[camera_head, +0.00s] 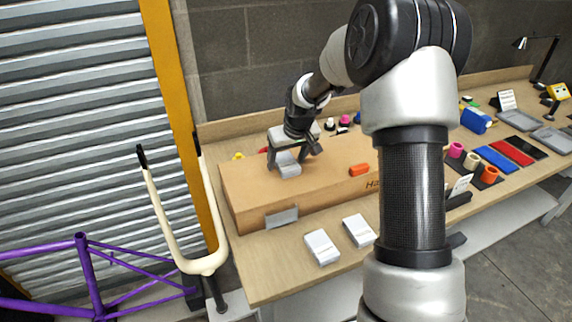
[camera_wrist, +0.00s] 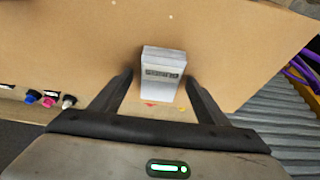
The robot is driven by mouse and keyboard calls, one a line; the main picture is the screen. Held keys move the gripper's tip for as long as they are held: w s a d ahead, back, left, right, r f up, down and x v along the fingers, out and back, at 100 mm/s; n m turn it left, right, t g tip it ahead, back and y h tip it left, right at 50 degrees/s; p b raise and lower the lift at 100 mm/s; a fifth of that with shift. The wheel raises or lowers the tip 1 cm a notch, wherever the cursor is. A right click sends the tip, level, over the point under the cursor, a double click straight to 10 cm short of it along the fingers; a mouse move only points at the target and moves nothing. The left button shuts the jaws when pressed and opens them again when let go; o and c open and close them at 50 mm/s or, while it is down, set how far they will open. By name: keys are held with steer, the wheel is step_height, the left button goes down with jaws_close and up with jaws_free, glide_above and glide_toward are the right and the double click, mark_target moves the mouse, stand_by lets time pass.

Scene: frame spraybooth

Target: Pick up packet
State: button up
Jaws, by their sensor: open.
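A small pale grey packet (camera_head: 287,164) lies on top of a long cardboard box (camera_head: 240,192). In the wrist view the packet (camera_wrist: 162,72) shows a dark printed label and sits just ahead of and between the two fingers. My gripper (camera_head: 294,158) is open above the box, with its fingers on either side of the packet. In the wrist view no contact between the fingers and the packet can be made out. Two similar white packets lie on the bench in front of the box, a left one (camera_head: 321,247) and a right one (camera_head: 358,230).
An orange item (camera_head: 359,170) lies on the box to the right. A cream fork (camera_head: 203,262) and a purple frame (camera_head: 92,280) stand at the left.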

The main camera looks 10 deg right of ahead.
steer(key=shift+f, duration=0.15)
steer(key=c, duration=1.1)
